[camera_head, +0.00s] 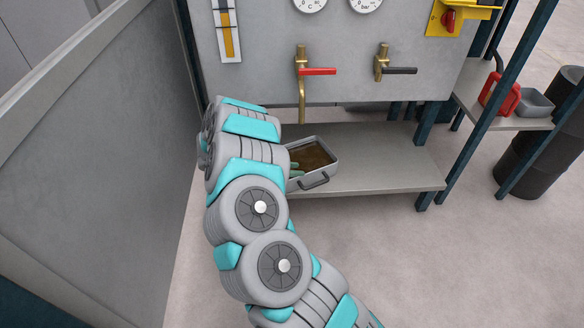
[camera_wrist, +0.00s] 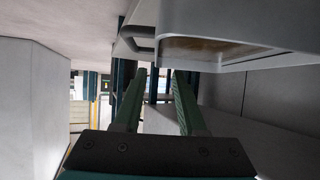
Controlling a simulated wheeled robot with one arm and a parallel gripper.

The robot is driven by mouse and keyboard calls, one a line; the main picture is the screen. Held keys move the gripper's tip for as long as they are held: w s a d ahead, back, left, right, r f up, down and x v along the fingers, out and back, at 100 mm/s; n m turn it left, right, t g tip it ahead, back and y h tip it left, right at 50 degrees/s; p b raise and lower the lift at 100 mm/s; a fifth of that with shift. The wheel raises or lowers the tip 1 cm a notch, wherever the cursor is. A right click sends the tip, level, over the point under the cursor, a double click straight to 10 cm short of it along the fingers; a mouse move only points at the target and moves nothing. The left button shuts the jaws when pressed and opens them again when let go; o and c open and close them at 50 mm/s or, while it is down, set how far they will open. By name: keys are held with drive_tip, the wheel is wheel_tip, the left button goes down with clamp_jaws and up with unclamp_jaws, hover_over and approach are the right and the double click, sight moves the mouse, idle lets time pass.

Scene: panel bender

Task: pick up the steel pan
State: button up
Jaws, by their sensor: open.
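The steel pan (camera_head: 325,172) is a grey rectangular tray with brown contents and a bar handle on its near side. It sits on the low shelf, below the brass spout. My arm hides its left end. In the wrist view, the pan (camera_wrist: 230,30) fills the upper right and its handle (camera_wrist: 137,42) shows just above the fingertips. My gripper (camera_wrist: 160,72) is open, with nothing seen between its two green fingers. In the head view it is mostly hidden behind my arm, with a bit of green showing at the pan's left end.
The low shelf (camera_head: 385,165) is clear right of the pan. A brass tap with a red lever (camera_head: 318,71) and one with a black lever (camera_head: 398,70) are above. A grey wall (camera_head: 90,150) stands left. A side shelf holds a red can (camera_head: 500,98) and grey tray (camera_head: 537,103).

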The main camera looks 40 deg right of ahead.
sight(311, 173)
drive_tip(key=x, duration=0.7)
drive_tip(key=shift+s+d+f, duration=0.1)
drive_tip(key=shift+s+f, duration=0.25)
drive_tip(key=shift+s, duration=0.05)
clamp_jaws()
idle(1.1)
